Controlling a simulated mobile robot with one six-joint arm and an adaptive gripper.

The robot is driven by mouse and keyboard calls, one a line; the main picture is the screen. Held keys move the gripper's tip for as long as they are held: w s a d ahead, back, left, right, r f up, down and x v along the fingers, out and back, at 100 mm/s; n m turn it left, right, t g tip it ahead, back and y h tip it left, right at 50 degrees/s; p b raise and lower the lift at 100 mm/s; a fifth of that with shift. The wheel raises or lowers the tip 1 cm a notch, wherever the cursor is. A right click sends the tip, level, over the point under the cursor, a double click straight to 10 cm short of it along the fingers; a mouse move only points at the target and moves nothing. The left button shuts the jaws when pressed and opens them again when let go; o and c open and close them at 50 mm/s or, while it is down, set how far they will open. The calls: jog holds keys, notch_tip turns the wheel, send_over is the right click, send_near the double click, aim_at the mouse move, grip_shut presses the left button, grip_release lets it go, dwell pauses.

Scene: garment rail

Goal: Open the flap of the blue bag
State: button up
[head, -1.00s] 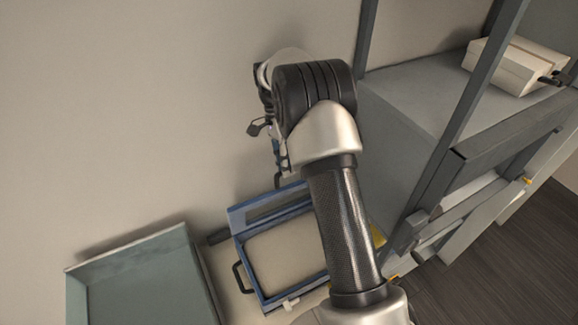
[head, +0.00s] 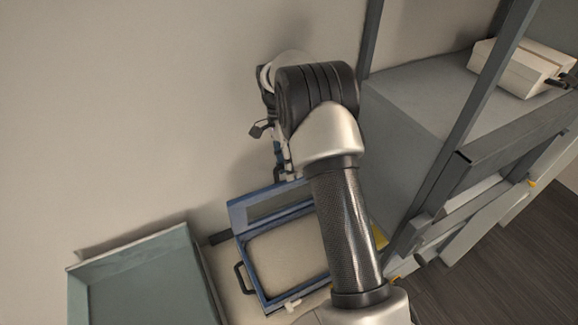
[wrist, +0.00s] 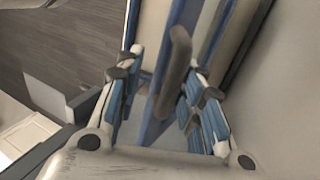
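The blue bag (head: 241,262) lies below my arm in the head view, a blue-edged rectangular case with a beige inside and a dark handle on its left side. A blue-framed panel, seemingly its flap (head: 237,214), stands raised along its far edge. My forearm covers the bag's right part. My gripper (head: 281,165) is just above the flap's upper edge, partly hidden by my wrist. In the wrist view my gripper (wrist: 158,76) has its blue-padded fingers spread. A blue strip of the bag and a dark grey handle (wrist: 173,72) show between them; contact cannot be told.
A grey-green tray (head: 140,255) stands left of the bag, close to the wall. A grey metal rack (head: 470,130) with a white box (head: 510,72) on a grey surface stands at the right. The dark floor (head: 500,265) is clear at lower right.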

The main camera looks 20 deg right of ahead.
jog(key=shift+w+r, duration=0.2)
jog(key=shift+w, duration=0.05)
jog(key=v, duration=1.1)
jog(key=shift+r, duration=0.25)
jog(key=shift+c, duration=0.5)
